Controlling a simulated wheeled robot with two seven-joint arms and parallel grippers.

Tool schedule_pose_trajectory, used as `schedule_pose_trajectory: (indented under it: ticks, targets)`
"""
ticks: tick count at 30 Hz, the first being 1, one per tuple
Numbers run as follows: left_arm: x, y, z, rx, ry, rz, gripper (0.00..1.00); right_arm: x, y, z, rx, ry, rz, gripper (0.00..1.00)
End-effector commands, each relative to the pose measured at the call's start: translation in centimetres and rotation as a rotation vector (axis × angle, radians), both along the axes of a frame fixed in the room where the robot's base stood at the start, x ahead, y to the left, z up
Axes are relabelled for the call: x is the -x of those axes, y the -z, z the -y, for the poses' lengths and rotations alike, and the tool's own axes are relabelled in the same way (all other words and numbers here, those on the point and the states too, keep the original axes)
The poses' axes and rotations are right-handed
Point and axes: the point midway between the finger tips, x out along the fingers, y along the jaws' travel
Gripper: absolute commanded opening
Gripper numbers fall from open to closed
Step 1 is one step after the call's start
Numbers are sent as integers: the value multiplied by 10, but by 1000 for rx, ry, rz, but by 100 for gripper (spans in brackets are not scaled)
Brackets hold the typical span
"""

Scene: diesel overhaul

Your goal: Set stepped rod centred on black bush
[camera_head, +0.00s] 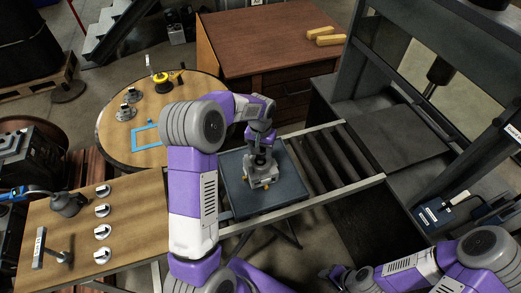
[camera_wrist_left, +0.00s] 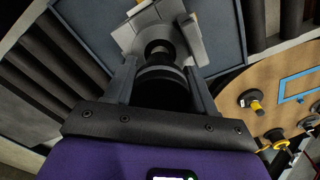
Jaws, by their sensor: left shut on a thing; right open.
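My left gripper (camera_head: 261,158) is over the blue-grey tray table (camera_head: 290,198). In the left wrist view its fingers (camera_wrist_left: 163,88) are shut on the dark, round stepped rod (camera_wrist_left: 162,90), which has a lighter ring and a narrower far end. The rod's far end points at a light grey block (camera_wrist_left: 128,38) on the tray; the block also shows in the head view (camera_head: 264,180). The black bush cannot be made out apart from the rod, and I cannot tell whether they touch. My right gripper (camera_head: 340,275) is open and empty at the bottom, right of centre.
A roller conveyor (camera_head: 335,155) runs right of the tray towards a dark press frame (camera_head: 405,140). A round wooden table (camera_head: 105,125) with a blue frame (camera_head: 146,138) stands at the left. A wooden bench (camera_head: 130,230) with several white-topped parts is at front left.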

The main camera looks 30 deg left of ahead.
Motion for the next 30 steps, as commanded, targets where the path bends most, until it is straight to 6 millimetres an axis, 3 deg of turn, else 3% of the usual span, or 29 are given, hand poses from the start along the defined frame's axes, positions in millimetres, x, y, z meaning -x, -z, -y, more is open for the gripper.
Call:
schedule_pose_trajectory:
  ticks: [30]
  targets:
    - [-1,17,0,-1,0,3,24,0,13,0,0,0,0,43]
